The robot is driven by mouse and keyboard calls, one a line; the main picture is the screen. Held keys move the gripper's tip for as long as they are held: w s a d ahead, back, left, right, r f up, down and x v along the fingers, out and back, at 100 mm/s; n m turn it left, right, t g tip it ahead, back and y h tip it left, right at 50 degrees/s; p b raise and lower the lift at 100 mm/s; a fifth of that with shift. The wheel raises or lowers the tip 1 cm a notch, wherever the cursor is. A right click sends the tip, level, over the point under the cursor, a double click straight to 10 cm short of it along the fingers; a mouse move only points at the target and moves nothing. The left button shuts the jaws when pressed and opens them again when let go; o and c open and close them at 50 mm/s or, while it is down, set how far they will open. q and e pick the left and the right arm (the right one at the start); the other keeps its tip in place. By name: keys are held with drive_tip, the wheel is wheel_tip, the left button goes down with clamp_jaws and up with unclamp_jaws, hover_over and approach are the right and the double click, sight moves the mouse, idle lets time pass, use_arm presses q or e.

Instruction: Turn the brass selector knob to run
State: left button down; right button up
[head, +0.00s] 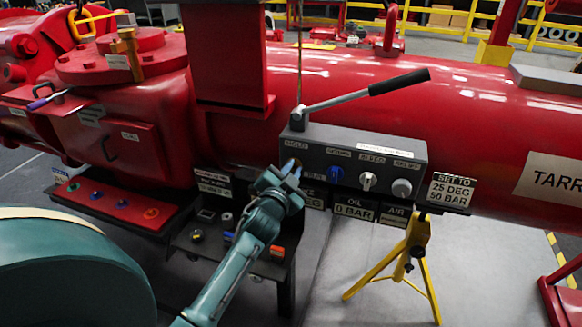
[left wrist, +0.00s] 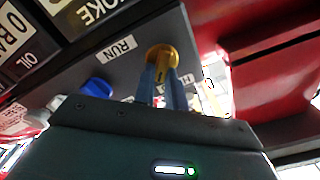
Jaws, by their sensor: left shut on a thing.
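The brass selector knob (left wrist: 162,57) sticks out of the grey control box (head: 320,147), at its left end in the head view. My left gripper (head: 291,171) is at the front of the box and mostly hides the knob (head: 290,162) there. In the left wrist view its two blue fingers (left wrist: 164,88) are shut on the knob, one on each side. A RUN label (left wrist: 122,48) sits beside the knob in that view. Another label on the opposite side is partly hidden by a finger. I cannot tell which label the knob points to. My right gripper is not in view.
A blue knob (head: 336,174), a white knob (head: 367,181) and a grey knob (head: 401,188) sit along the box. A lever with a black handle (head: 400,82) rises above it. A red pipe (head: 480,115) runs behind. A yellow stand (head: 418,238) stands below right.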

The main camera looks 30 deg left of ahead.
use_arm(q)
drive_tip(key=m, duration=0.4)
drive_tip(key=shift+d+f+m+p, duration=0.1)
drive_tip(key=shift+f+m+p, duration=0.05)
drive_tip(key=shift+m+p, duration=0.15)
drive_tip(key=m, duration=0.4)
drive_tip(key=shift+f, duration=0.2)
drive_tip(key=shift+m, duration=0.3)
drive_tip(key=c, duration=1.4)
unclamp_jaws()
drive_tip(key=shift+c, duration=0.2)
drive_tip(key=shift+d, duration=0.1)
drive_tip(key=b+v, duration=0.1)
drive_tip(key=v, duration=1.2)
drive_tip(key=shift+s+f, duration=0.1)
drive_tip(key=shift+f, duration=0.05)
